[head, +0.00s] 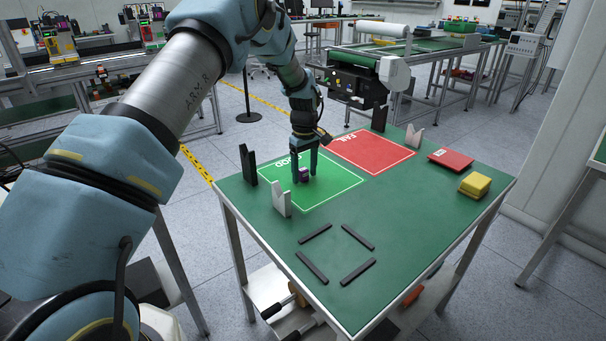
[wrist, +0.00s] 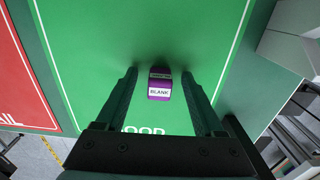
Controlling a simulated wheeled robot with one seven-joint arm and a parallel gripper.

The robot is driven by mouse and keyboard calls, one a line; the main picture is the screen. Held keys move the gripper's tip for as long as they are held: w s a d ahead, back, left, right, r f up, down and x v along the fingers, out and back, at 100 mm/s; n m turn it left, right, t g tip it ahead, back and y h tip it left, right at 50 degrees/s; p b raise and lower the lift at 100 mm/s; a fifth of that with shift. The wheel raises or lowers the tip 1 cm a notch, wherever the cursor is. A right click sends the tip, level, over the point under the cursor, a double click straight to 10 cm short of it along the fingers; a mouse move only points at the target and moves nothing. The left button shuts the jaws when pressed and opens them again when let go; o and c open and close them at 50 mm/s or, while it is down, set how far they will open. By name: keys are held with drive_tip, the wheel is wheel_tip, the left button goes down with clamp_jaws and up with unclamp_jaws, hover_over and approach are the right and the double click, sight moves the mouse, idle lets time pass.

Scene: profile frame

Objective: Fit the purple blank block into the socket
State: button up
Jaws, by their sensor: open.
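The purple blank block (head: 304,174) sits on the green GOOD area at the back left of the table. It also shows in the wrist view (wrist: 159,93), with a white BLANK label and a dark top part. My gripper (head: 303,177) points down over it, open, with one finger on each side. In the wrist view the fingers (wrist: 159,75) stand apart from the block, with green showing in both gaps. Four dark bars (head: 315,266) outline a square with open corners on the front of the table. I cannot tell for sure which thing is the socket.
A white notched piece (head: 281,201) and a black upright (head: 249,166) stand near my gripper. Another white notched piece (head: 413,137) and black upright (head: 379,118) stand beyond the red FAIL area (head: 372,150). A red block (head: 450,159) and yellow block (head: 475,184) lie at right.

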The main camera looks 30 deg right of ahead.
clamp_jaws()
idle(0.4)
drive_tip(key=shift+r, duration=0.1)
